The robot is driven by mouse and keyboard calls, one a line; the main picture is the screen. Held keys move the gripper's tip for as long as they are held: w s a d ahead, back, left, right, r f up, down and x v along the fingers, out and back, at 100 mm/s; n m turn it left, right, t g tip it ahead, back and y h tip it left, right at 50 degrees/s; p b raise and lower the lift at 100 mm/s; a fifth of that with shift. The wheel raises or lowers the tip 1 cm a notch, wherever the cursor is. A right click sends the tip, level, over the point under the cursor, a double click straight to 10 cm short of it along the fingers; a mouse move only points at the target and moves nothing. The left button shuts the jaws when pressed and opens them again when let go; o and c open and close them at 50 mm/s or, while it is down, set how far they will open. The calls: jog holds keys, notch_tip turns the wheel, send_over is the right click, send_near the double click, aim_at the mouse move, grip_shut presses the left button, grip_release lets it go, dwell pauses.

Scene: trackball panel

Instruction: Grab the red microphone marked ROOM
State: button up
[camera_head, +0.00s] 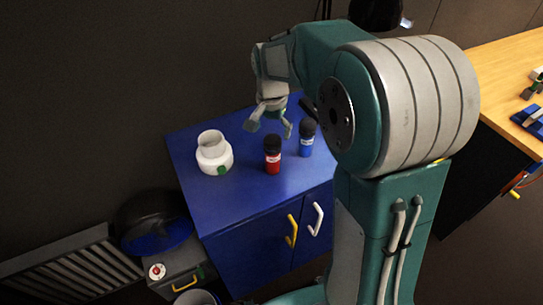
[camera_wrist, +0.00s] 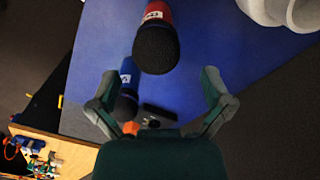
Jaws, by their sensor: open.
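The red microphone (camera_head: 272,156) with a black head and a white label stands upright on the blue cabinet. In the wrist view the red microphone (camera_wrist: 157,40) shows at the top centre, beyond my fingertips, its dark head toward the camera. The label text is too small to read. My gripper (camera_head: 270,128) is open and empty above the cabinet, behind and above the red microphone. Its two fingers are spread wide in the wrist view (camera_wrist: 160,90). A blue microphone (camera_head: 306,141) with a black head stands right of the red one; it also shows in the wrist view (camera_wrist: 126,80).
The blue cabinet top (camera_head: 240,196) carries a white jar-like container (camera_head: 214,155) left of the microphones. A small dark object (camera_wrist: 158,112) lies near the blue microphone. A wooden table (camera_head: 490,75) with tools is at right. The cabinet's front left is clear.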

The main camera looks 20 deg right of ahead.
aim_at(272, 146)
jog(key=f, duration=0.5)
jog(key=shift+s+a+f, duration=0.1)
jog(key=shift+s+f, duration=0.05)
jog(key=shift+s, duration=0.15)
jog(key=shift+c, duration=0.3)
jog(key=c, duration=1.3)
